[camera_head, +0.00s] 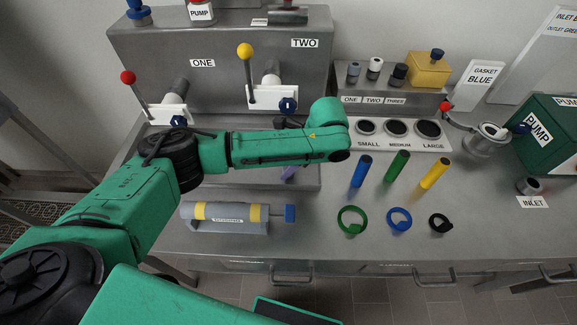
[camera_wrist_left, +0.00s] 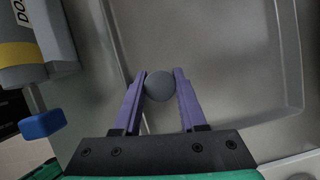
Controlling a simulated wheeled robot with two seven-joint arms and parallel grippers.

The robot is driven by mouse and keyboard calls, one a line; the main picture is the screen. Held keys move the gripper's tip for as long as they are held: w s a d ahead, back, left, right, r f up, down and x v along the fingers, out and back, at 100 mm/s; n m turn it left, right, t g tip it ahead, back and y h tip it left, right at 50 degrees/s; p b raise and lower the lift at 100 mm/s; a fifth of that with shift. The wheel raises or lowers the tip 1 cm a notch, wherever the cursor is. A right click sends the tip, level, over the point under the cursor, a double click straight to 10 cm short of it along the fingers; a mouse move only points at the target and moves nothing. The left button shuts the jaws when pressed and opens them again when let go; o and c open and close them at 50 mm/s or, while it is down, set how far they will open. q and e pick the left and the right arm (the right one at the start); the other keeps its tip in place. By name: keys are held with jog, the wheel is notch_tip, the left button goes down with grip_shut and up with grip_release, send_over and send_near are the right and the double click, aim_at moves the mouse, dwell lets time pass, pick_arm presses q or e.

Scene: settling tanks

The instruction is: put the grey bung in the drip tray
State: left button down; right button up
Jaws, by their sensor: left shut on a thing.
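My left gripper (camera_wrist_left: 160,76) has purple fingers shut on the grey bung (camera_wrist_left: 159,88), whose round end shows between them in the left wrist view. The grey metal drip tray (camera_wrist_left: 232,58) lies below and beyond the fingers there, with its raised rim at the right. In the head view the tray (camera_head: 307,183) lies in front of the tanks, partly hidden by my left arm. The bung is hidden there. My right gripper is not in view.
A grey and yellow cylinder (camera_head: 228,213) with a blue end lies in front of the tray. Blue, green and yellow rods (camera_head: 397,166) stand to the right, with several rings (camera_head: 399,218) before them. Lever valves (camera_head: 248,75) rise behind. The front right bench is mostly clear.

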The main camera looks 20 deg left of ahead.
pick_arm(q)
jog(key=shift+f, duration=0.1)
jog(key=shift+c, duration=2.3)
grip_release()
jog(key=p+v, duration=0.1)
jog(key=v, duration=1.1)
